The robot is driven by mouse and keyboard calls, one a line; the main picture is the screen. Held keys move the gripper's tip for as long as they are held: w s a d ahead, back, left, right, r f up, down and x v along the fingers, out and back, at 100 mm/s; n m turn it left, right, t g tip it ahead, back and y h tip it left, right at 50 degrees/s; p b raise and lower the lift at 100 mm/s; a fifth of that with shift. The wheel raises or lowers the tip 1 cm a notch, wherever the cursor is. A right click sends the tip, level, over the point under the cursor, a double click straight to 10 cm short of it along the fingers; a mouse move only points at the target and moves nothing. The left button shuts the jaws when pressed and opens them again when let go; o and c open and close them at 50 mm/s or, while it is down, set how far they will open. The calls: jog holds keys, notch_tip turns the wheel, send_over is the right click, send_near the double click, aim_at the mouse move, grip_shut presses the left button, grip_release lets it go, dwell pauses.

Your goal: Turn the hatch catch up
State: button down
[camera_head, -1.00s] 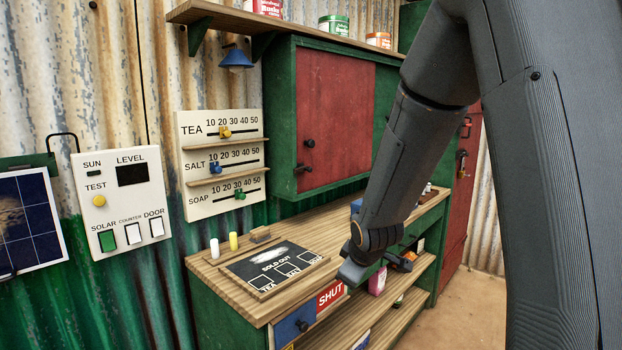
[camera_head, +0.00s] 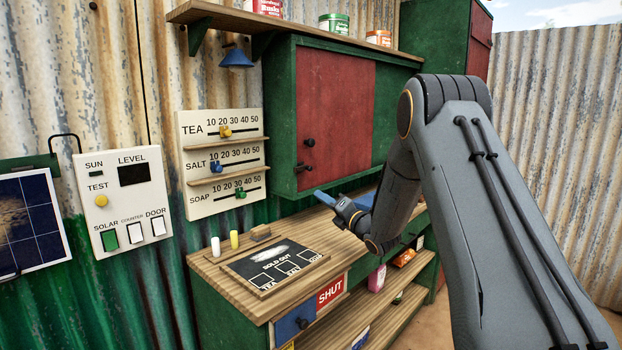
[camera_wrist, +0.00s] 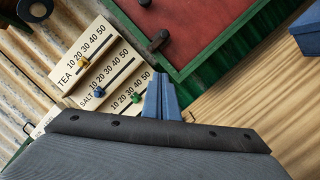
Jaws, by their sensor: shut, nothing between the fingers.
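The red hatch panel (camera_head: 343,105) sits in a green wall cabinet and is closed. Its dark catch (camera_head: 303,168) is at the panel's lower left corner and lies roughly level. The catch (camera_wrist: 158,40) also shows in the wrist view, just beyond my fingertips, at the green frame's corner. A dark round knob (camera_head: 309,142) is a little above it. My gripper (camera_head: 320,194) is shut and empty, its blue fingers pointing left, below the cabinet and above the counter. In the wrist view the fingertips (camera_wrist: 160,76) are apart from the catch.
A price board (camera_head: 222,163) with coloured sliders hangs left of the cabinet. A shelf (camera_head: 225,14) with tins and a blue lamp (camera_head: 236,60) are above. A switch panel (camera_head: 124,200) is at left.

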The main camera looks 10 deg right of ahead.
jog(key=p, duration=0.4)
send_near(304, 169)
jog(key=w+a, duration=0.3)
jog(key=shift+w+d, duration=0.25)
jog(key=shift+w, duration=0.25)
jog(key=shift+d+f, duration=0.1)
jog(key=shift+d, duration=0.05)
jog(key=shift+n+b, duration=0.3)
jog(key=shift+b, duration=0.15)
